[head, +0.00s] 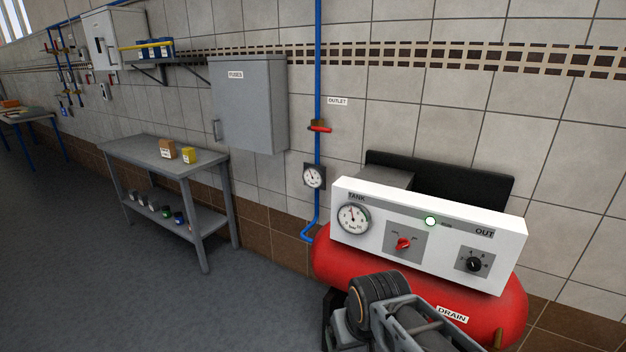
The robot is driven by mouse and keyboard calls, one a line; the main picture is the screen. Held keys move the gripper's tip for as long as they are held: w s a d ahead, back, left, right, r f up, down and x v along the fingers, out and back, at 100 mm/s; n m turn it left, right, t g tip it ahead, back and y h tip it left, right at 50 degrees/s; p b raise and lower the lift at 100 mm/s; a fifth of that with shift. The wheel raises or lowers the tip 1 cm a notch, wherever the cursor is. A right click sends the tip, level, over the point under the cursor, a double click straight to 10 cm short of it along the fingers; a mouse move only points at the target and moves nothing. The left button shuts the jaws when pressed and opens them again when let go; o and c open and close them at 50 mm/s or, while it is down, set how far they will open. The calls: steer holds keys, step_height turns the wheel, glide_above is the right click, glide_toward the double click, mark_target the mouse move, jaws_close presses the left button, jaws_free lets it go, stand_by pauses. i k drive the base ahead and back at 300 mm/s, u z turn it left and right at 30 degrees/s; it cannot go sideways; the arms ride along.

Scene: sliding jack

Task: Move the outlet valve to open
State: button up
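The outlet valve (319,127) sits on the blue vertical pipe (318,60) on the tiled wall, beside a label reading OUTLET (338,101). It has a brass-coloured body and a red lever that lies roughly horizontal, across the pipe, and points right. A round gauge (313,176) is on the same pipe below it. Part of my arm shows at the bottom centre, in front of the red compressor tank. My gripper's fingertips are not in view, and nothing touches the valve.
The red tank (333,262) carries a white panel (375,196) with a gauge, a red switch and a black knob. A grey fuse box (249,105) hangs left of the pipe. A grey bench (135,150) stands further left. The floor before the bench is clear.

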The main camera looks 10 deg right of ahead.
mark_target(313, 127)
steer(key=u, duration=0.45)
steer(key=i, duration=1.45)
steer(key=u, duration=0.25)
